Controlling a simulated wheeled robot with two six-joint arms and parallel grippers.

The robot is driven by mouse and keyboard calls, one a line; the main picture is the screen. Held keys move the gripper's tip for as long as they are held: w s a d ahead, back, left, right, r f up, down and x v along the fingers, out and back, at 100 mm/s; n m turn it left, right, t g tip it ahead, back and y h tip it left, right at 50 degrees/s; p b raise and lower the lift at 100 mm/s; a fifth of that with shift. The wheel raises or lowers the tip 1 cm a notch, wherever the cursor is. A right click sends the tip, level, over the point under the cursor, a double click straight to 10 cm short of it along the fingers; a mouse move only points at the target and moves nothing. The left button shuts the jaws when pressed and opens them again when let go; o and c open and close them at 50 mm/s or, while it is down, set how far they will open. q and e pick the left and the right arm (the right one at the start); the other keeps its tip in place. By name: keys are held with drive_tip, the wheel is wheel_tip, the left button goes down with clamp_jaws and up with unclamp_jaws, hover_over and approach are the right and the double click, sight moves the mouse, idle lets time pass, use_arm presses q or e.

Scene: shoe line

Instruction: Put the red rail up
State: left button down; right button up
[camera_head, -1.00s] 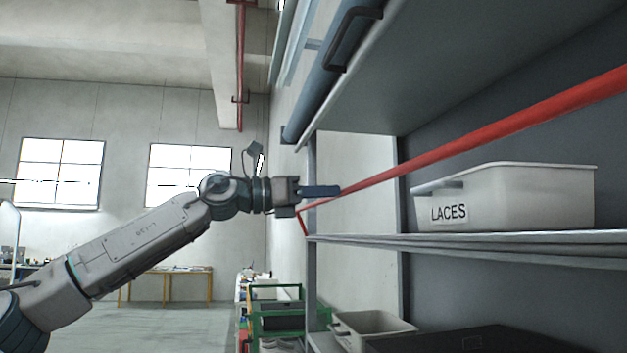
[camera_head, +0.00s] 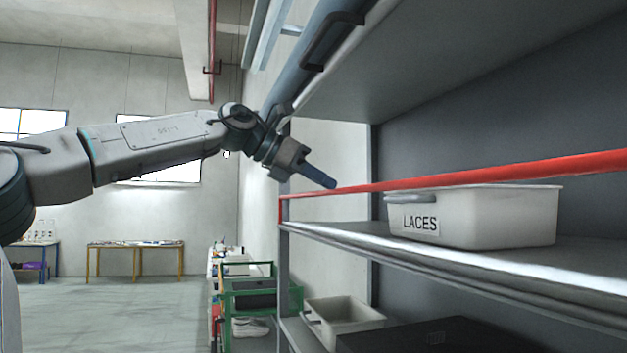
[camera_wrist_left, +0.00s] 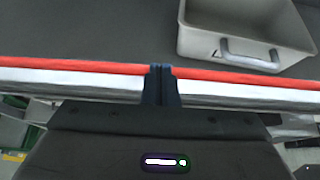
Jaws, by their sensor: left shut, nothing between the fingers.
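The red rail (camera_head: 500,172) runs along the front of the shelf that holds the laces bin, above the shelf's edge. Its left end bends down at the shelf's post. In the head view it passes across the top of the bin. My left gripper (camera_head: 331,184) is shut and empty, angled down to the right, its tips at the rail near its left part. In the left wrist view the shut fingers (camera_wrist_left: 160,70) overlap the red rail (camera_wrist_left: 90,66); I cannot tell whether they touch it. My right gripper is not in view.
A white bin labelled LACES (camera_head: 490,220) stands on the shelf (camera_head: 440,262). A second bin (camera_head: 343,320) is below, beside a green-framed rack (camera_head: 248,290). Open floor lies at the left.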

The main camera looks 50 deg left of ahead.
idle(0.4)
use_arm(q)
drive_tip(key=b+v, duration=0.4)
drive_tip(key=v, duration=0.6)
drive_tip(key=shift+a, duration=0.15)
